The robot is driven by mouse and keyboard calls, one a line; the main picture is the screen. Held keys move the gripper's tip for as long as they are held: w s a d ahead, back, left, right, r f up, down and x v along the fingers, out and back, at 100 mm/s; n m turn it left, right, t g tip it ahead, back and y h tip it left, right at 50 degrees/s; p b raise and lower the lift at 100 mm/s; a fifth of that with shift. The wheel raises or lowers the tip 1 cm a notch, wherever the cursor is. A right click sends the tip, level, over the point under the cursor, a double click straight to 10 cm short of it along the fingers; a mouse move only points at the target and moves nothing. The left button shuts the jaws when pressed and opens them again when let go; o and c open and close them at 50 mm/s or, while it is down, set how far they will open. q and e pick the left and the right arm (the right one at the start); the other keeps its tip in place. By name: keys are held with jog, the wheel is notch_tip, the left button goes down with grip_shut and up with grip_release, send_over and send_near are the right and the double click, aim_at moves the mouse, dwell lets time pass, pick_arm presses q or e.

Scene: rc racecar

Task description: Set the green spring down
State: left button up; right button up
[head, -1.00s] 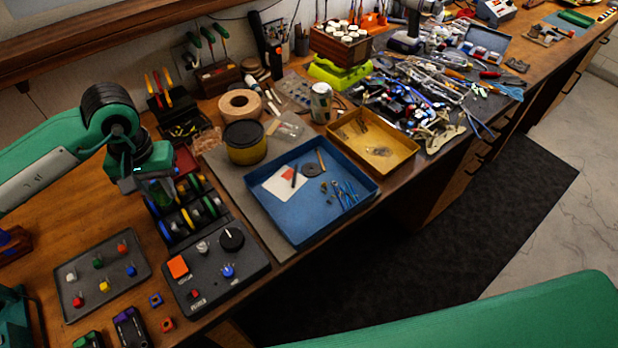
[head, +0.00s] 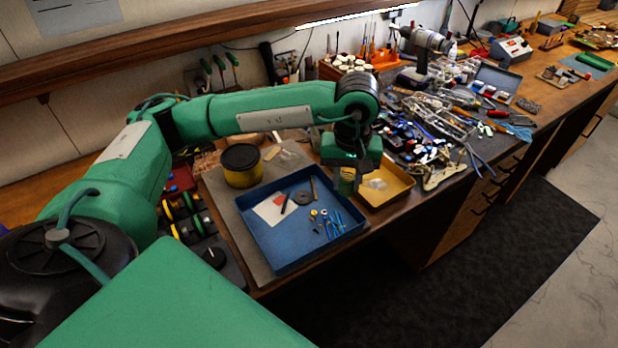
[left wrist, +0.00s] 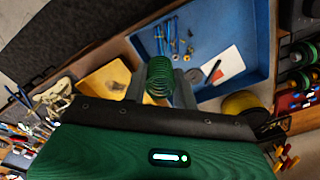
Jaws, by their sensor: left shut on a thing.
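The green spring (left wrist: 160,80) is a coil held between the two fingers of my left gripper (left wrist: 161,85) in the left wrist view. In the head view my left gripper (head: 347,180) points down over the boundary between the blue tray (head: 268,257) and the yellow tray (head: 397,192). The spring shows there as a small green shape (head: 346,184) under the gripper body. The gripper is shut on it. I cannot tell exactly how high the spring is above the trays. My right gripper is not in view.
The blue tray holds a white and red card, a dark disc and several small tools and screws. A black and yellow tin (head: 242,166) stands behind it. Tangled tools and parts crowd the bench right of the yellow tray. The bench's front edge runs just before the trays.

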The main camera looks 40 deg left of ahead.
pick_arm(q)
jog(key=n, duration=0.2)
jog(key=a+r+n, duration=0.1)
jog(key=n, duration=0.4)
jog(key=shift+w+a+r+n, duration=0.15)
jog(key=shift+w+r+n, duration=0.2)
jog(key=shift+n, duration=0.05)
jog(key=a+n, duration=0.1)
jog(key=n, duration=0.3)
notch_tip(320, 180, up, 5)
jog(key=n+b, duration=0.2)
jog(key=n, duration=2)
send_over(315, 209)
jog(key=shift+n, duration=0.3)
notch_tip(315, 209, down, 15)
jog(key=shift+s+r+p, duration=0.1)
jog(key=shift+r+p, duration=0.1)
jog(key=shift+p, duration=0.45)
notch_tip(315, 209, down, 4)
jog(key=shift+d+f+p, duration=0.1)
jog(key=shift+f+p, duration=0.15)
jog(key=shift+p, duration=0.25)
jog(key=shift+f, duration=0.2)
